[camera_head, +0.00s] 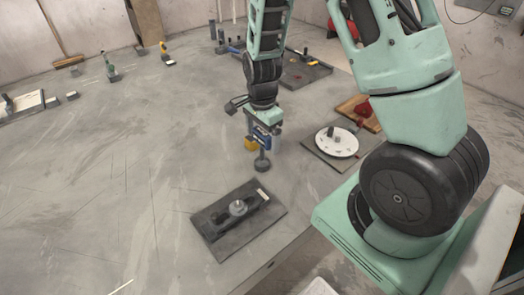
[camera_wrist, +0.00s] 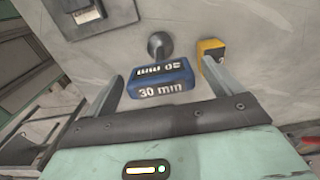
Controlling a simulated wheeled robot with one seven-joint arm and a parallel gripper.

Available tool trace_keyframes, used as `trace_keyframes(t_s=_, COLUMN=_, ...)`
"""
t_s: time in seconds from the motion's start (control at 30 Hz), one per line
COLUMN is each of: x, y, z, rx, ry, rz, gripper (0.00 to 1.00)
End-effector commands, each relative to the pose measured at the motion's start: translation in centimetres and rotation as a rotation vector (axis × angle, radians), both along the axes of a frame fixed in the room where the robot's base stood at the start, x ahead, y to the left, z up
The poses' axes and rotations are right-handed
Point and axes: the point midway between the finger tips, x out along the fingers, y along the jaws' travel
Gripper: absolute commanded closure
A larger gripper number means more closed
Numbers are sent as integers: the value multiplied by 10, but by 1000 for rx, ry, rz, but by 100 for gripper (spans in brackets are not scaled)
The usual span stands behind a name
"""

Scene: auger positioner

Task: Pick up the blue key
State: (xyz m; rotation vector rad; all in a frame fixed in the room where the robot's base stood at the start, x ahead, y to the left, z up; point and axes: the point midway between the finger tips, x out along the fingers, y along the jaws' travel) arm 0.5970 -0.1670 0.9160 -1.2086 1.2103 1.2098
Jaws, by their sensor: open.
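The blue key (camera_wrist: 160,88) is a blue block with white "30 mm" lettering in the wrist view, between my gripper's (camera_wrist: 165,76) two fingers. Gaps show on both sides of it, wider on the right. My gripper is open. In the head view the blue key (camera_head: 262,138) shows just below my gripper (camera_head: 262,126), partly hidden by it. A dark round-ended post (camera_wrist: 160,44) is beside the key in the wrist view; I cannot tell whether it is part of the key.
A yellow block (camera_wrist: 211,47) is close to the right fingertip, and also shows in the head view (camera_head: 250,144). A dark plate with a hub (camera_head: 238,208) lies in front. A plate with a white disc (camera_head: 337,142) is at right. Free table lies left.

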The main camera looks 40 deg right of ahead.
Motion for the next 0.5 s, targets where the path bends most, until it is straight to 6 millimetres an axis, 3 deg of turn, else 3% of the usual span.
trace_keyframes(t_s=0.13, x=0, y=0, z=-11, rx=1, ry=0, rz=-1, gripper=9)
trace_keyframes(t_s=0.37, x=0, y=0, z=-12, rx=0, ry=-1, rz=0, gripper=9)
trace_keyframes(t_s=0.5, x=0, y=0, z=-12, rx=0, ry=-1, rz=0, gripper=48)
